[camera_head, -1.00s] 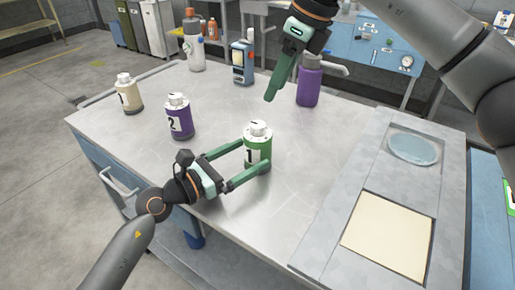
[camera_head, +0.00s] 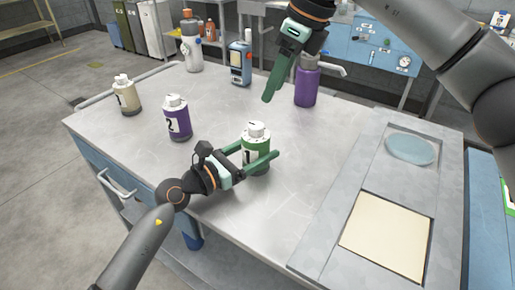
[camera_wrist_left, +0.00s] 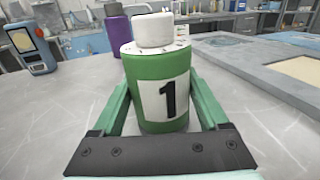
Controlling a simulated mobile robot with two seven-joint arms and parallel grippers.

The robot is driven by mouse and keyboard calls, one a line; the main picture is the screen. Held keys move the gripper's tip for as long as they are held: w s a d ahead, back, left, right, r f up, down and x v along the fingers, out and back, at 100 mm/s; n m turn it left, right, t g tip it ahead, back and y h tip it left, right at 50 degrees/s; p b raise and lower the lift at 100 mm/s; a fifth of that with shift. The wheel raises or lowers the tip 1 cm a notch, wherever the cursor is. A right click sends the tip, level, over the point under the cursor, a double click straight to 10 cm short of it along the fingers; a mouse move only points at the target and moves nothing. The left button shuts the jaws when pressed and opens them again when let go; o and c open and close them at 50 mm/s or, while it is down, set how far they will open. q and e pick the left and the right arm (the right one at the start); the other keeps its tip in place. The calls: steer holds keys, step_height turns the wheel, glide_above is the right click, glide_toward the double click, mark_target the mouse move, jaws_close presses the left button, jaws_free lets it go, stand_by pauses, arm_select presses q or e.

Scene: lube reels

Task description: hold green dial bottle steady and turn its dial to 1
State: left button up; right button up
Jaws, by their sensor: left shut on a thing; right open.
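The green dial bottle (camera_head: 256,150) stands upright on the metal table, with a white dial cap on top and a label reading 1. It also shows in the left wrist view (camera_wrist_left: 160,95), its white dial (camera_wrist_left: 153,30) above a ring of small marks too small to read. My left gripper (camera_head: 262,158) is shut on the green bottle, one finger on each side of its body. My right gripper (camera_head: 274,85) is open and empty above the table, behind the green bottle and to its right, apart from it. Its fingers overlap in the head view.
A purple bottle labelled 2 (camera_head: 177,118) and a cream bottle (camera_head: 126,95) stand to the left. At the back are a white bottle (camera_head: 191,45), a blue device (camera_head: 240,62) and a purple bottle (camera_head: 307,84). A grey panel (camera_head: 372,165) with two recesses lies at right.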

arm_select(q)
steer(key=c, duration=0.9)
steer(key=shift+c, duration=0.3)
arm_select(e)
steer(key=shift+o, duration=1.1)
steer(key=shift+a+f, duration=0.1)
steer(key=shift+o, duration=0.7)
steer(key=s+a+y, duration=0.1)
steer(key=a+f+g+y, duration=0.1)
steer(key=s+a+y, duration=0.1)
steer(key=shift+s+f+m+g, duration=0.3)
steer(key=shift+f+g, duration=0.05)
steer(key=shift+g, duration=0.05)
steer(key=s+a+r+m+g+y, duration=0.3)
steer(key=s+r+m+y, duration=0.15)
steer(key=m+y, duration=0.5)
steer(key=w+d+f+m+t+y, duration=0.25)
steer(key=m+t, duration=0.25)
steer(key=m, duration=0.3)
steer(key=w+d+f+m+t+y, duration=0.1)
steer(key=d+m+t, duration=0.2)
steer(key=m+t, duration=0.35)
steer(key=m+t+h, duration=0.2)
steer(key=m+h, duration=0.3)
steer(key=m, duration=0.8)
glide_toward(249, 124)
steer(key=x, duration=1.1)
steer(key=shift+w+a+f, duration=0.15)
steer(key=shift+w+f, duration=0.15)
steer(key=shift+w, duration=0.2)
